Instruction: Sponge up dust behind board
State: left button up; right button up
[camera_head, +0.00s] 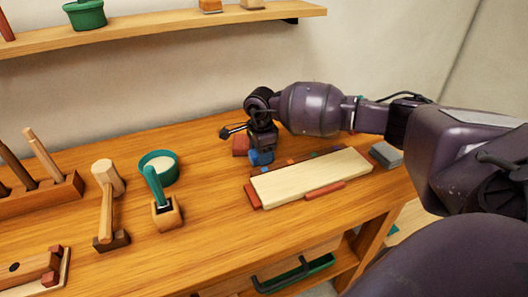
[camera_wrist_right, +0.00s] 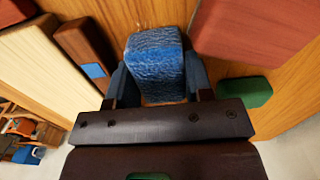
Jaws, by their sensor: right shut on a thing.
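My right gripper (camera_head: 262,150) is shut on a blue sponge (camera_wrist_right: 155,62), held between its fingers in the right wrist view. The sponge also shows low over the bench at the board's back left corner in the head view (camera_head: 261,158). The pale board (camera_head: 318,175) lies on reddish strips on the bench; its edge shows at the left of the wrist view (camera_wrist_right: 45,75). A dark strip with small coloured patches (camera_head: 300,160) runs behind the board. I cannot make out dust there. My left gripper is not in view.
A red block (camera_head: 240,145) stands just left of the gripper, and a grey block (camera_head: 386,153) sits at the board's right end. A shelf (camera_head: 160,28) hangs above.

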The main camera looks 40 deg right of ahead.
aim_at(277, 156)
jog(key=shift+s+d+f, duration=0.1)
jog(key=shift+s+d, duration=0.1)
jog(key=shift+d, duration=0.6)
jog(key=shift+s+d+f, duration=0.1)
jog(key=shift+s+d, duration=0.15)
jog(key=shift+d, duration=0.6)
jog(key=shift+s+d, duration=0.2)
jog(key=shift+d, duration=0.6)
jog(key=shift+a, duration=0.15)
jog(key=shift+w+a, duration=0.2)
jog(key=shift+a, duration=0.6)
jog(key=shift+w+a, duration=0.2)
jog(key=shift+a, duration=0.55)
jog(key=shift+w+a, duration=0.2)
jog(key=shift+a, duration=0.6)
jog(key=shift+r, duration=0.15)
jog(key=shift+r+p, duration=0.85)
jog(key=shift+r, duration=2.2)
jog(key=shift+w+r, duration=0.1)
